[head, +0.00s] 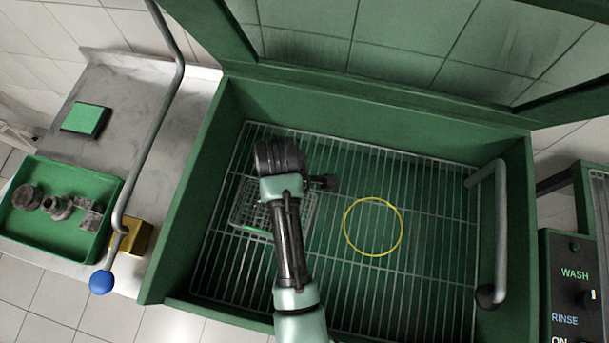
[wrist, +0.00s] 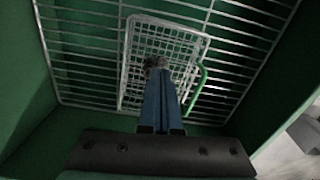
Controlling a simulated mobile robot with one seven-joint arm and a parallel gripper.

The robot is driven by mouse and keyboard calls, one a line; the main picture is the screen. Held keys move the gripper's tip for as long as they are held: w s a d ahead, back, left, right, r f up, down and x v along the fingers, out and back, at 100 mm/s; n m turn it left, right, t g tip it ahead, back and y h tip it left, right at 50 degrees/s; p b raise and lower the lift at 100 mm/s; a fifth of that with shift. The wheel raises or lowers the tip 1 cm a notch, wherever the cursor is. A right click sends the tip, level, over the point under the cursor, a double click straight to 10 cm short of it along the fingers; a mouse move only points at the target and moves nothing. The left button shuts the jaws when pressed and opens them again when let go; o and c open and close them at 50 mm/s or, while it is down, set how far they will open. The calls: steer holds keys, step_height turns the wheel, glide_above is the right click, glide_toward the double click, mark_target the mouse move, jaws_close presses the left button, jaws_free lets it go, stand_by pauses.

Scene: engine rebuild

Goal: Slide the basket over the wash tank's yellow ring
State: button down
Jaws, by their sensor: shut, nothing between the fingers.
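The wire mesh basket (head: 246,212) sits on the tank's rack, left of the yellow ring (head: 373,227) and apart from it. In the wrist view the basket (wrist: 190,45) has a green handle (wrist: 199,84) along its right side. The yellow ring lies on the rack right of the tank's middle, empty. My gripper (wrist: 162,80) is shut and empty, its blue fingers pointing toward the basket's mesh. A small grey-brown thing shows at the fingertips, too dark to name. Whether the fingers touch the basket cannot be told. In the head view my arm covers the basket's right part and hides the fingers.
The green wash tank (head: 195,190) has high walls around the wire rack (head: 430,270). A grey bent handle (head: 497,225) stands at its right side. A green tray (head: 75,232) of metal parts and a blue-knobbed lever (head: 101,282) are at left. The rack around the ring is clear.

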step_height(320, 180, down, 9)
steer(key=shift+s+r+b, duration=0.1)
steer(key=shift+b, duration=0.25)
steer(key=d, duration=0.1)
steer(key=d+p, duration=0.1)
steer(key=shift+s+d+r, duration=0.2)
steer(key=shift+s+d, duration=0.05)
steer(key=shift+d, duration=0.1)
steer(key=shift+s+d, duration=0.15)
steer(key=shift+d, duration=0.5)
steer(key=shift+d, duration=0.1)
steer(key=s+d, duration=0.1)
steer(key=d, duration=0.7)
steer(key=s+d, duration=0.2)
steer(key=d, duration=0.6)
steer(key=s+d, duration=0.2)
steer(key=d, duration=0.6)
steer(key=shift+s+d+f, duration=0.1)
steer(key=shift+s+d, duration=0.1)
steer(key=shift+d, duration=0.2)
